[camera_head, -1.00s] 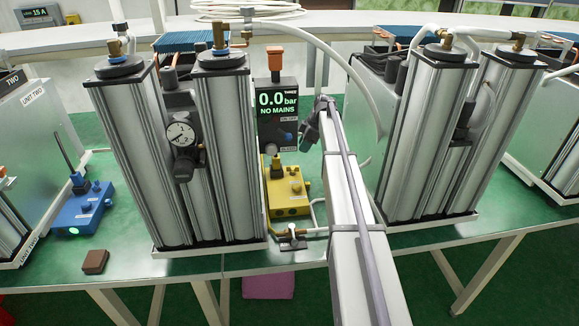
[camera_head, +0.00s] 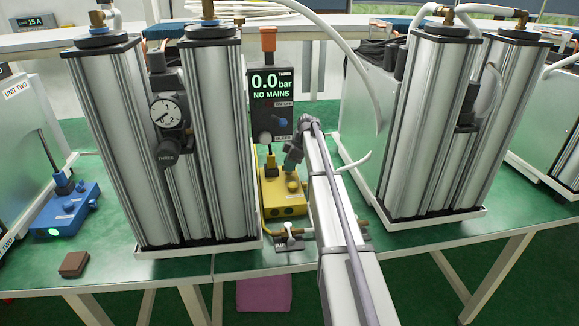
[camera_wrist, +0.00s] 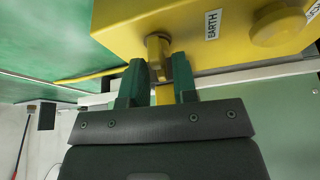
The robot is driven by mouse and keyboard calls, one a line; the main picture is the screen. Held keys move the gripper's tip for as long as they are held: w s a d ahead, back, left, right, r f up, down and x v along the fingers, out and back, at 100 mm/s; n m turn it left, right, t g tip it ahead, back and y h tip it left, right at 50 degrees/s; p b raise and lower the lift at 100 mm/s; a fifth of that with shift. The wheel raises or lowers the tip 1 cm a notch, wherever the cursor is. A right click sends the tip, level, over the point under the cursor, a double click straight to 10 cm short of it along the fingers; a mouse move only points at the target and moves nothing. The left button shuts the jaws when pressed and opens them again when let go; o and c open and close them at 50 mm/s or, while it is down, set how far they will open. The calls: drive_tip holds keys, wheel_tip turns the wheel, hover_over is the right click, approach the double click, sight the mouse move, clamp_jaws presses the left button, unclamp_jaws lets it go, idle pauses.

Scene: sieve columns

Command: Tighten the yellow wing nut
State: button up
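The yellow box (camera_head: 282,198) stands on the green bench between two pairs of metal columns. In the wrist view the yellow box (camera_wrist: 200,25) fills the top, with an EARTH label. A brass-coloured fitting (camera_wrist: 157,46), apparently the wing nut on its stud, projects beside that label. My gripper (camera_wrist: 160,82) has its two green fingers apart, one on each side below the fitting. A yellow strip shows in the gap between them. Whether a finger touches the fitting cannot be told. In the head view my gripper (camera_head: 292,158) is at the box's right side; the nut is hidden there.
A black display unit (camera_head: 270,100) reading 0.0 bar, NO MAINS stands behind the box. Column pairs stand close on the left (camera_head: 222,150) and right (camera_head: 425,130). A blue box (camera_head: 66,209) is at left.

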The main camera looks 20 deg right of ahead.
clamp_jaws()
drive_tip(key=shift+m, duration=0.5)
drive_tip(key=m+t+h, duration=0.1)
drive_tip(key=m, duration=0.1)
drive_tip(key=m+t, duration=0.1)
drive_tip(key=m, duration=0.2)
drive_tip(key=shift+s+a+m+h, duration=0.1)
drive_tip(key=shift+s+m+h, duration=0.05)
drive_tip(key=shift+m+h, duration=0.2)
drive_tip(key=m+h, duration=0.1)
drive_tip(key=m, duration=0.2)
drive_tip(key=shift+m, duration=0.25)
drive_tip(key=shift+m+h, duration=0.85)
drive_tip(key=shift+m, duration=1.05)
